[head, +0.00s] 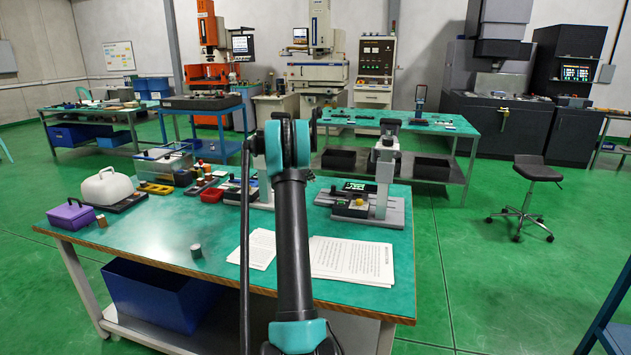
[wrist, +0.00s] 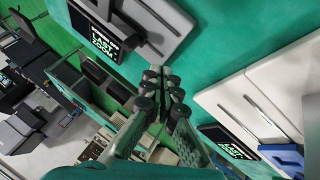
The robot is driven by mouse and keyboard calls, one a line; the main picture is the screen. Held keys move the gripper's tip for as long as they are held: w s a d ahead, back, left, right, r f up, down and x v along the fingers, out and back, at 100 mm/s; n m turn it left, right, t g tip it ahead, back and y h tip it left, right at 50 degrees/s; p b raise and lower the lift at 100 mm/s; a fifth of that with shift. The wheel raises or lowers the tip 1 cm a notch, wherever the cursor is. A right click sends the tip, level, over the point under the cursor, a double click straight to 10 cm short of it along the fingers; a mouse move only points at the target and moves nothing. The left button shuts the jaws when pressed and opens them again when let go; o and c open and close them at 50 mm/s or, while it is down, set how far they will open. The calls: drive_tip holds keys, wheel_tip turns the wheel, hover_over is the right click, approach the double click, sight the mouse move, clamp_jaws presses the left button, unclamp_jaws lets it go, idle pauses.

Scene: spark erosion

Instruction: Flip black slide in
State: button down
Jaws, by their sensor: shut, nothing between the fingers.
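I cannot single out a black slide with certainty. A grey bench device (head: 384,190) with an upright column stands at the right end of the green-topped table; a black panel (head: 357,186) with green marks is on it. The wrist view shows a black panel with white and green lettering (wrist: 97,27) at the upper left, beside a grey body. A second lettered black panel (wrist: 229,144) is at the lower right. My gripper (wrist: 163,88) has its dark fingertips close together, shut and empty, with no clear contact. In the head view my arm hides it.
Paper sheets (head: 352,260) lie at the table's front right. A stool (head: 538,170) is at the right. The table's front middle is mostly clear.

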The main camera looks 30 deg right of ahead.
sight(355, 194)
drive_tip(key=x, duration=0.8)
drive_tip(key=shift+f, duration=0.15)
drive_tip(key=d, duration=0.1)
drive_tip(key=s+d, duration=0.1)
drive_tip(key=d, duration=0.1)
drive_tip(key=shift+s+d, duration=0.2)
drive_tip(key=shift+d, duration=0.15)
drive_tip(key=s+d, duration=0.2)
drive_tip(key=s, duration=0.1)
drive_tip(key=s+d, duration=0.6)
drive_tip(key=shift+s+d, duration=0.1)
drive_tip(key=shift+s, duration=0.25)
